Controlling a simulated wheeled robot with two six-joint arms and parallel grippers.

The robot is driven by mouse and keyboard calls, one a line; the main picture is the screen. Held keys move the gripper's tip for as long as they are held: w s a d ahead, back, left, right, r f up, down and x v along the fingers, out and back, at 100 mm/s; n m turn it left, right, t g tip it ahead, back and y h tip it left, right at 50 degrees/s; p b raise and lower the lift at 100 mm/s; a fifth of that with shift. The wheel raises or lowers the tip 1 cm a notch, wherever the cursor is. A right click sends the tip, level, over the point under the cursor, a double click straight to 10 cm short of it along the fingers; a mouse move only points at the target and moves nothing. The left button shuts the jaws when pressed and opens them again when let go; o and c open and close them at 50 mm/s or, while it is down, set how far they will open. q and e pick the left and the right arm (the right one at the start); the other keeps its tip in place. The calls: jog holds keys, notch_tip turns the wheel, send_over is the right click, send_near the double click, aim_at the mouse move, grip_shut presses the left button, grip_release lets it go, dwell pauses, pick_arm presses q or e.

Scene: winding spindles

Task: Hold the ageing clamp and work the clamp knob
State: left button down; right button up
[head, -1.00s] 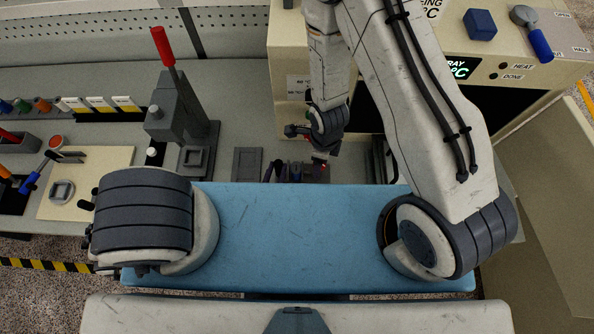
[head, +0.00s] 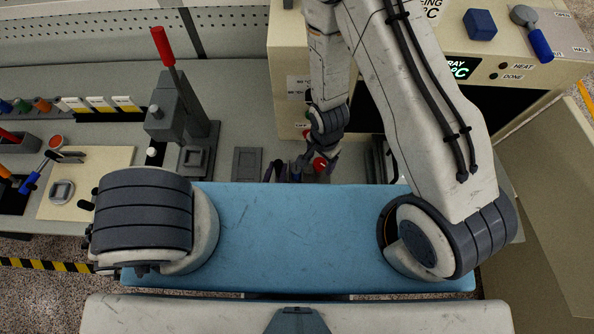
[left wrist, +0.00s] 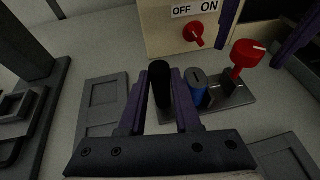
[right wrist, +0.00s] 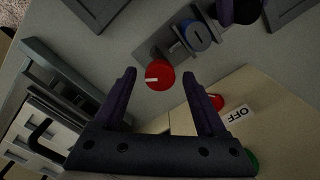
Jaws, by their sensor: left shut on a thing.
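The ageing clamp has a grey base (left wrist: 234,97), a black upright handle (left wrist: 160,82), a blue cylinder (left wrist: 197,88) and a red clamp knob (left wrist: 248,55) with a white mark. It sits on the bench in front of the oven. My left gripper (left wrist: 158,92) is shut on the black handle; it shows small and dark in the head view (head: 282,172). My right gripper (right wrist: 160,74) is open, its fingers on either side of the red knob, which shows between the tips in the right wrist view (right wrist: 159,78). I cannot tell whether they touch it.
The cream oven box (head: 288,80) stands close behind, with a red OFF/ON switch (left wrist: 193,34). A grey recessed plate (head: 247,162) lies left of the clamp, and a press with a red lever (head: 164,45) stands further left. A blue mat (head: 290,235) lies in front.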

grip_shut()
jog(key=m, duration=0.5)
jog(key=shift+m, duration=0.3)
jog(key=m, duration=0.7)
jog(key=shift+o, duration=0.9)
grip_release()
